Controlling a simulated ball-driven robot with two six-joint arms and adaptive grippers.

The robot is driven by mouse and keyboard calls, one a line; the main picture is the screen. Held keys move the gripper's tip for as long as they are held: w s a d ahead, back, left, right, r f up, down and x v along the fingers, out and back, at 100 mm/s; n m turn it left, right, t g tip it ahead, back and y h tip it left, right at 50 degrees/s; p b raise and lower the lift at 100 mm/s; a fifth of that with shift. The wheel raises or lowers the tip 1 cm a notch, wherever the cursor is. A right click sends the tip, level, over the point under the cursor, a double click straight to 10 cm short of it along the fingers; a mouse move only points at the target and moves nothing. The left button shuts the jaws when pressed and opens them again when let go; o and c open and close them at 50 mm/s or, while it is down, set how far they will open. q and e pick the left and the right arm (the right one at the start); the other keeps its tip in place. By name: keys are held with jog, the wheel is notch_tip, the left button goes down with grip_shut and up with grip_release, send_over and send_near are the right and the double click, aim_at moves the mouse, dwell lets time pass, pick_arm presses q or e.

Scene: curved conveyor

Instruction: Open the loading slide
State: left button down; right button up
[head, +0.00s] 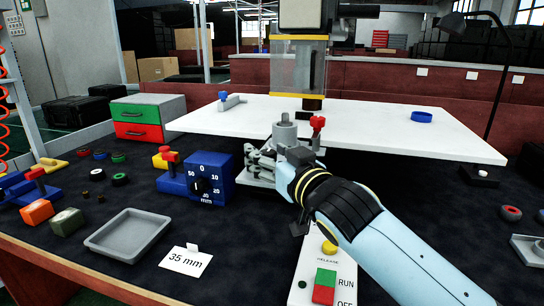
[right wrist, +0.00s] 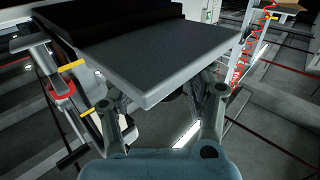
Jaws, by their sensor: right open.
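My right gripper (head: 268,158) is open at the front edge of the white top, left of centre, beside a grey post and a red knob (head: 318,122). A clear hopper (head: 298,68) stands above the white top, with a dark block (head: 312,103) at its foot. I cannot tell which part is the loading slide. In the right wrist view, a grey slab (right wrist: 150,62) lies beyond and between the open fingers (right wrist: 165,105). I cannot tell whether they touch it. My left gripper is not in view.
A blue dial box (head: 207,182), grey tray (head: 125,235) and 35 mm card (head: 186,261) lie left of the arm. A RUN/OFF control box (head: 326,272) is in front.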

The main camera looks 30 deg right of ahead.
jog(key=s, duration=1.2)
jog(key=shift+a, duration=0.45)
